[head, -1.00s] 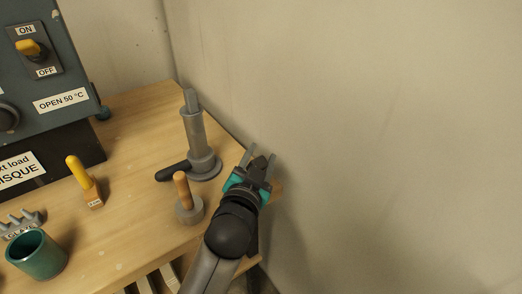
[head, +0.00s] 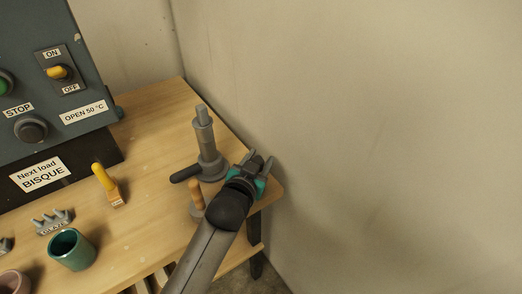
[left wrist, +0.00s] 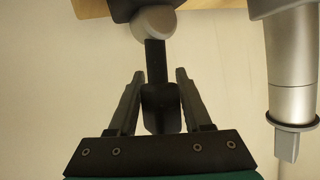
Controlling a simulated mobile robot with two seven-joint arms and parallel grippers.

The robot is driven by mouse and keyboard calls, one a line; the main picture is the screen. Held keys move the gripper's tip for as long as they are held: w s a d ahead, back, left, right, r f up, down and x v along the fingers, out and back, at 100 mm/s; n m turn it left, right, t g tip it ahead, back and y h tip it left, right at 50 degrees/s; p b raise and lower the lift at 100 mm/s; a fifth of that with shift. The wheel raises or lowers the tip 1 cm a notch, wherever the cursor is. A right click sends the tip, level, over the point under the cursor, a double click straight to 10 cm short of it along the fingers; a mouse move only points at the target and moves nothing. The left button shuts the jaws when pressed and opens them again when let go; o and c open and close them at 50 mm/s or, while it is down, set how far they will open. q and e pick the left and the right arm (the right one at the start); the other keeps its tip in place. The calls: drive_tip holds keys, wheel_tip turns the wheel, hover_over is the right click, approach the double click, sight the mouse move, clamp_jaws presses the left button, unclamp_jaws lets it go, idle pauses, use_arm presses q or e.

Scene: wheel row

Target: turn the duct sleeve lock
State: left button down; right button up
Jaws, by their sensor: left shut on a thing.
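The duct sleeve (head: 207,140) is a grey upright post with a narrower top and a wide base collar, near the bench's right edge. A black handle (head: 185,174) sticks out to the left of its base. My left gripper (head: 262,164) is just right of the base, partly hidden by its own wrist. In the left wrist view, its fingers (left wrist: 160,85) are closed around the rounded end of a dark lever (left wrist: 160,97), whose stem runs up to a grey ball (left wrist: 154,21). A silver cylinder (left wrist: 292,65) stands to the right there. My right gripper is not in view.
A wooden peg (head: 196,196) stands partly behind my left arm. A yellow-handled tool (head: 106,185), a green cup (head: 72,249) and a grey rack (head: 53,222) are on the bench (head: 150,130). A control panel (head: 45,75) stands at left; a bare wall (head: 380,130) at right.

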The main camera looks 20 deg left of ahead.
use_arm(q)
drive_tip(key=a+n+g+p, duration=0.1)
drive_tip(key=p, duration=0.3)
drive_tip(key=w+n+g+h+p, duration=0.1)
drive_tip(key=p, duration=0.3)
drive_tip(key=shift+w+a+g+h, duration=0.3)
drive_tip(key=shift+a, duration=0.1)
drive_tip(key=shift+w+a+f+n+g+h+p, duration=0.3)
drive_tip(key=shift+a+n+g+h+p, duration=0.1)
drive_tip(key=shift+n+p, duration=0.15)
drive_tip(key=shift+a+f+n+g, duration=0.15)
drive_tip(key=shift+f+n+g, duration=0.05)
drive_tip(key=shift+n+g, duration=0.1)
drive_tip(key=shift+w+a+f+n+g+h+b, duration=0.25)
drive_tip(key=shift+f+n+g+h+b, duration=0.15)
drive_tip(key=shift+h, duration=0.2)
drive_tip(key=shift+w+a+f+n+g+h+b, duration=0.2)
drive_tip(key=shift+f+n+g+h+b, duration=0.35)
drive_tip(key=shift+b, duration=0.45)
drive_tip(key=shift+s, duration=0.1)
drive_tip(key=shift+c, duration=1.7)
unclamp_jaws()
